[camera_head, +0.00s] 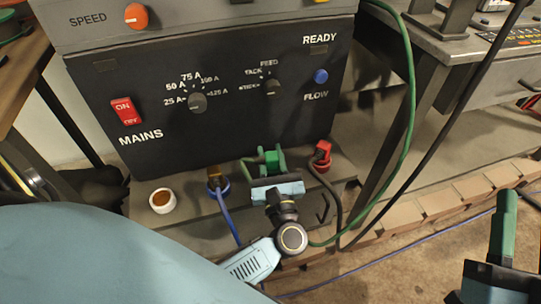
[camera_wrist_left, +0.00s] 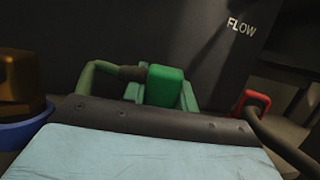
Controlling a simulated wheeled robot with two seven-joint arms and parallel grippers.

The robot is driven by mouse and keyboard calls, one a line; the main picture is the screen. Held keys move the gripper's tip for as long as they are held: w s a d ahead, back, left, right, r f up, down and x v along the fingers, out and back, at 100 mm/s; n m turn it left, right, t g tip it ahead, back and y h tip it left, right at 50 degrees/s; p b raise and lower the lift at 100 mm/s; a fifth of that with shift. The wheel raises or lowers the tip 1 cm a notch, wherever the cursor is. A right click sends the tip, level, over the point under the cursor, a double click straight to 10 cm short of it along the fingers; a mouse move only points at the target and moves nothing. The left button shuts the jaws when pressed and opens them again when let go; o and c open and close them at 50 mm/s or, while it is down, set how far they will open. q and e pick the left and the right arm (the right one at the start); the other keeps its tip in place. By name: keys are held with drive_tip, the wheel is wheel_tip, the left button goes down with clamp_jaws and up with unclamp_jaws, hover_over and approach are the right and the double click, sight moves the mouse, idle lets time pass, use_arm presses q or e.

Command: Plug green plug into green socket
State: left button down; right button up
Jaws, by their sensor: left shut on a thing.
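The green plug (camera_head: 272,158) is held between the fingers of my left gripper (camera_head: 274,163), in front of the welder's dark panel and above its lower ledge. In the left wrist view the green plug (camera_wrist_left: 166,86) shows as a green block with a cable bending off to the left. The left gripper (camera_wrist_left: 160,98) is shut on it. No green socket can be made out; the gripper hides the ledge under the plug, so I cannot tell whether the plug is seated. My right gripper (camera_head: 503,230) is partly in view at the right edge, away from the panel.
On the ledge, a brown plug (camera_head: 217,180) sits in a blue socket and a red plug (camera_head: 322,156) stands to the right. A white round socket (camera_head: 162,200) is at the left. A green cable (camera_head: 408,110) hangs on the right beside a black cable. Bricks (camera_head: 440,204) line the floor.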

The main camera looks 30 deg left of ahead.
use_arm(q)
drive_tip(key=shift+r, duration=0.15)
drive_tip(key=shift+r+p, duration=0.5)
drive_tip(key=shift+r, duration=0.1)
idle(0.8)
drive_tip(key=shift+f+b, duration=0.85)
drive_tip(key=shift+b, duration=0.2)
drive_tip(key=c, duration=1.4)
unclamp_jaws()
